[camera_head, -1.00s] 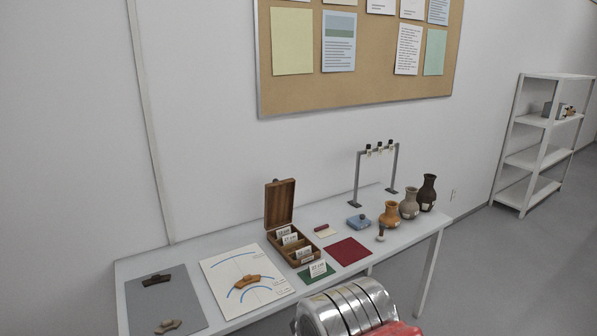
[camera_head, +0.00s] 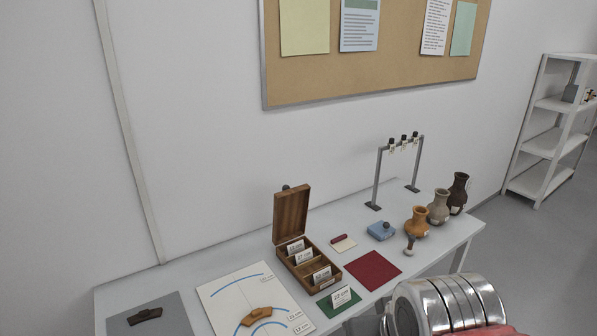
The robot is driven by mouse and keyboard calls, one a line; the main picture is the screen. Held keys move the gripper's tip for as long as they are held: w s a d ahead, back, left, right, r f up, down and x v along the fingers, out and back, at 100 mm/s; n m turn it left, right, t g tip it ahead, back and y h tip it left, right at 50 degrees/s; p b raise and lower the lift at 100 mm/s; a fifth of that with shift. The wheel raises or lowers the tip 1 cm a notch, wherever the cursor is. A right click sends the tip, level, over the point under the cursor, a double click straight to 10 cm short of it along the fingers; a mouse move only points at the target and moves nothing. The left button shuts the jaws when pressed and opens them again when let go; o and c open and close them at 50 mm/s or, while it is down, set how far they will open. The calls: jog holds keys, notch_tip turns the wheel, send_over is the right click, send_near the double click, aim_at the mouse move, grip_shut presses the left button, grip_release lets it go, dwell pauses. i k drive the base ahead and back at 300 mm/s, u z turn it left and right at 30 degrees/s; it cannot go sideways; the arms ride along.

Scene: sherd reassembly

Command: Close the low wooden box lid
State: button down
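The low wooden box (camera_head: 331,278) stands on the white table, in the middle of the picture. Its lid (camera_head: 292,213) is open and stands nearly upright at the back. Inside are compartments with several small white labelled cards. Part of my arm, with silver rings and a red part, shows at the bottom right, in front of the table. My gripper is not in view.
A green mat with a card (camera_head: 341,296) lies in front of the box, and a dark red mat (camera_head: 372,271) to its right. A paper sheet with blue arcs (camera_head: 224,291) lies left. A blue box (camera_head: 382,231), a metal stand (camera_head: 378,180) and three vases (camera_head: 416,222) stand right.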

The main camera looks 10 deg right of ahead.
aim_at(290, 204)
jog(key=u, duration=0.15)
jog(key=i, duration=0.75)
jog(key=u, duration=0.55)
jog(key=i, duration=0.4)
jog(key=u, duration=0.3)
